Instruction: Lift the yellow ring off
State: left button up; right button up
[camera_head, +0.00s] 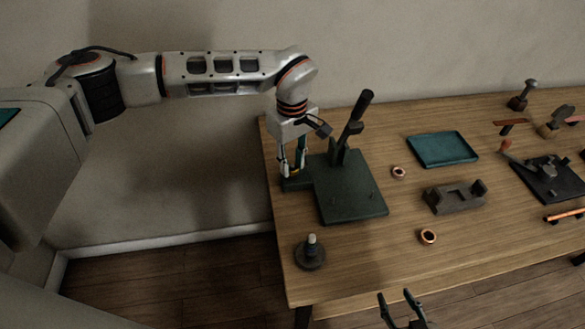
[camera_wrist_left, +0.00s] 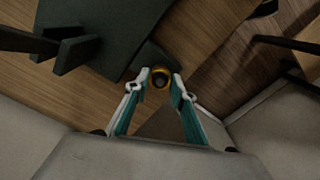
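The yellow ring (camera_wrist_left: 161,71) shows in the left wrist view, at the end of a dark block (camera_wrist_left: 152,56), with a dark grey round centre that may be a peg. My left gripper (camera_wrist_left: 160,82) has its two fingertips on either side of the ring, apart, with small gaps seeming to show. In the head view my left gripper (camera_head: 293,168) points down at the left end of the dark green press (camera_head: 350,190); the ring is not clear there. My right gripper (camera_head: 402,300) is open and empty at the bottom edge, in front of the table.
The press lever (camera_head: 357,115) rises close right of my left gripper. A dark round stand with a pale peg (camera_head: 311,252) is at the front left. Two copper rings (camera_head: 398,172) (camera_head: 428,237), a grey block (camera_head: 455,197) and a teal tray (camera_head: 442,149) lie to the right.

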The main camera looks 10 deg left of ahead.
pick_arm(q)
grip_shut()
jog(key=shift+r+p, duration=1.65)
jog(key=shift+r, duration=0.65)
